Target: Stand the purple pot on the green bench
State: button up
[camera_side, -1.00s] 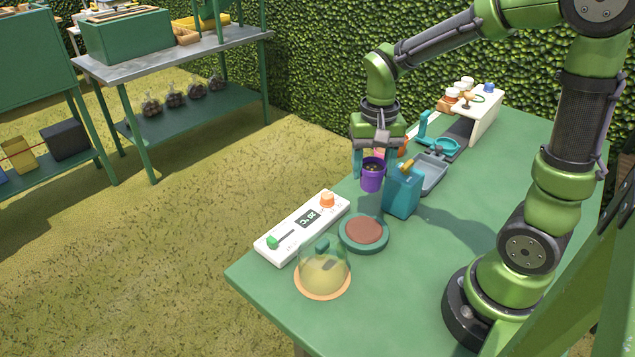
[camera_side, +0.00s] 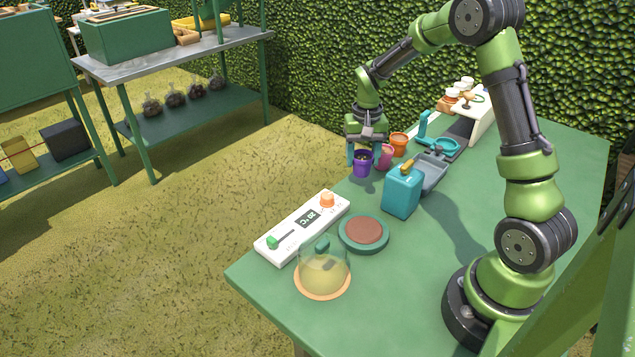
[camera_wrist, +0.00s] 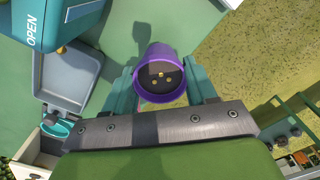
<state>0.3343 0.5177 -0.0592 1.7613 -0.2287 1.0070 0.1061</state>
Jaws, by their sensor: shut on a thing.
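The purple pot (camera_side: 362,163) is between the fingers of my gripper (camera_side: 363,158), which is shut on it. The pot is upright, near the far left edge of the green bench (camera_side: 470,265); I cannot tell for sure whether its base touches the bench. In the wrist view the pot (camera_wrist: 160,75) shows its open top with dark soil and small yellow bits, with a teal finger on each side of my gripper (camera_wrist: 161,88). The finger contacts are partly hidden by the pot.
A pink pot (camera_side: 386,156) and an orange pot (camera_side: 398,143) stand just right of the purple pot. A teal box (camera_side: 402,193) and grey tray (camera_side: 433,175) are nearby. A white control panel (camera_side: 290,232), brown-topped disc (camera_side: 364,231) and glass dome (camera_side: 323,274) stand nearer the front.

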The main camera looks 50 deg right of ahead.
aim_at(363, 160)
jog(key=shift+f, duration=1.55)
jog(key=shift+f, duration=0.15)
jog(key=o, duration=1.1)
jog(key=shift+c, duration=0.2)
